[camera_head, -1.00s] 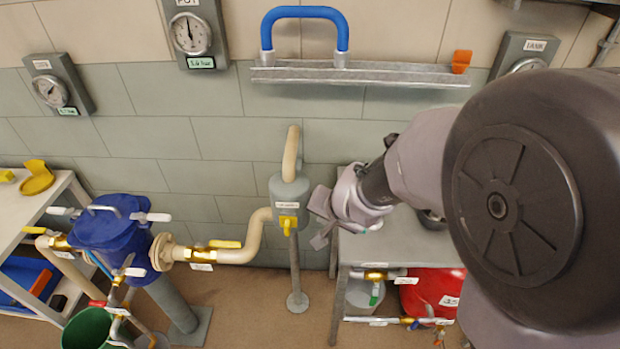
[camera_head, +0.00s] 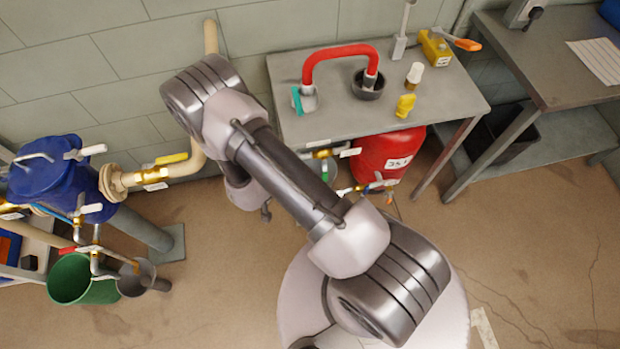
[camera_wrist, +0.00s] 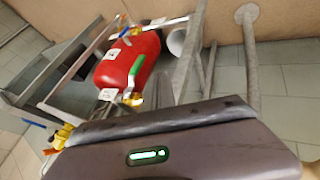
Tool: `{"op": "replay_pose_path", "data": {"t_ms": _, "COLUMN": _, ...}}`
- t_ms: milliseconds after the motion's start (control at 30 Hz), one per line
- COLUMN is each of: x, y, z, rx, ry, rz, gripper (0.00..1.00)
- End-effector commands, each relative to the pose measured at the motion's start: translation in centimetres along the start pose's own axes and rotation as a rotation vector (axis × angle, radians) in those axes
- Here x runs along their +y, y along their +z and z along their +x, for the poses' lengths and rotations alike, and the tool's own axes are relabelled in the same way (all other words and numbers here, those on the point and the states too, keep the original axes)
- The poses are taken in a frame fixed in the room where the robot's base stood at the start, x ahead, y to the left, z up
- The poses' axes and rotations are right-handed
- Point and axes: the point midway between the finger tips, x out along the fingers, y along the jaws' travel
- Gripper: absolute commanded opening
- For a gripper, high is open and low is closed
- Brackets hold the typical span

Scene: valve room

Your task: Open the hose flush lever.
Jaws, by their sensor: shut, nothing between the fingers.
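I cannot tell which lever is the hose flush lever; no readable label marks it. A green lever (camera_wrist: 137,72) on a brass valve stands in front of the red tank (camera_wrist: 128,58) in the wrist view. In the head view, small valves with white levers (camera_head: 350,152) sit under the bench edge beside the red tank (camera_head: 392,158). My gripper (camera_wrist: 155,122) fills the bottom of the wrist view, shut and empty, apart from the tank valves. My arm hides it in the head view.
A red hose (camera_head: 335,55) arches over the grey bench (camera_head: 440,95), with a dark cup and small yellow items nearby. A blue vessel (camera_head: 45,175) and green bucket (camera_head: 75,278) stand at left. Open floor (camera_head: 540,235) lies at right.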

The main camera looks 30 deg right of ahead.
Motion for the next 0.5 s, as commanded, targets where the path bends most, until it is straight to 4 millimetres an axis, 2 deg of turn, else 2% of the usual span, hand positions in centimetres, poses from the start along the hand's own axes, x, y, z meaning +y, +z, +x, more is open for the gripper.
{"op": "replay_pose_path", "data": {"t_ms": 500, "x": 0.1, "y": 0.2, "z": 10.4, "rx": -0.002, "ry": 0.001, "rz": 0.002, "gripper": 0.00}}
